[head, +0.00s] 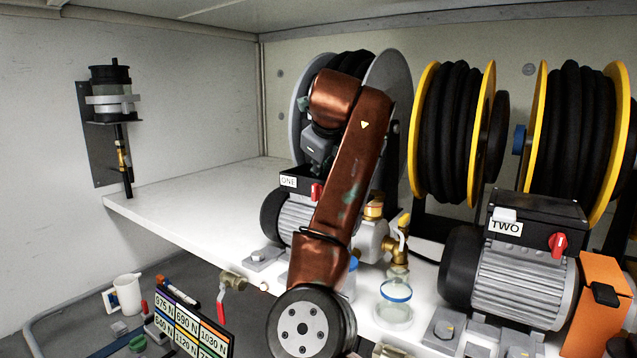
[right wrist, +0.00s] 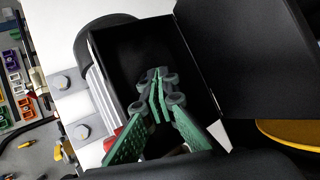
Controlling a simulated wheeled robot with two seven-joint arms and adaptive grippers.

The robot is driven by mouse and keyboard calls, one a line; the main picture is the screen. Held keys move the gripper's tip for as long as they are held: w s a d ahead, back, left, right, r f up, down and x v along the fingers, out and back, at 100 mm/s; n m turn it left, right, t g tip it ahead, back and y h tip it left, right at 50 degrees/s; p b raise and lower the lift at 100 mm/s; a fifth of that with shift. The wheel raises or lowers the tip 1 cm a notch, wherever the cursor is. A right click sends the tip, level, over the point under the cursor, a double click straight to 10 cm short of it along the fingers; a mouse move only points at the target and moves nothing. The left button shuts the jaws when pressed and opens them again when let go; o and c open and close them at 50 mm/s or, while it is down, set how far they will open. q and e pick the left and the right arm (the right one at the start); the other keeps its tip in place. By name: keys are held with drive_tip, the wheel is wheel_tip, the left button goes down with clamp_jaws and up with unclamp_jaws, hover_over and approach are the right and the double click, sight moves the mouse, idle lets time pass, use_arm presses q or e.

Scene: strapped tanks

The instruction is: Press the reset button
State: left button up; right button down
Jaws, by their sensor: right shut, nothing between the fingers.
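My copper-coloured right arm reaches over pump ONE in the head view. Its grey gripper body (head: 318,147) hangs just above the black box (head: 308,182) labelled ONE, and its fingertips are hidden there. In the right wrist view my right gripper (right wrist: 158,95) has its green fingers together at the tips, with nothing between them. The fingertips lie over a dark box (right wrist: 118,68), with a flat black panel (right wrist: 240,60) beside it. I cannot tell whether they touch anything. I cannot make out a reset button in either view. My left gripper is not in view.
Pump TWO (head: 520,275) stands at the right with a red switch (head: 558,244). Yellow-flanged hose reels (head: 483,120) stand behind. A glass jar (head: 394,305) with a blue rim, a white mug (head: 127,294) and a colour-labelled board (head: 188,325) are in front. The left shelf is clear.

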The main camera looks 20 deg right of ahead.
drive_tip(key=shift+f+b, duration=0.35)
idle(0.6)
drive_tip(key=shift+w+r+p, duration=0.3)
drive_tip(key=shift+r+p, duration=0.65)
drive_tip(key=shift+p, duration=0.25)
wheel_tip(320, 180, up, 5)
drive_tip(key=p, duration=0.4)
drive_tip(key=shift+d+p, duration=0.1)
drive_tip(key=shift+p, duration=0.2)
drive_tip(key=shift+f, duration=0.15)
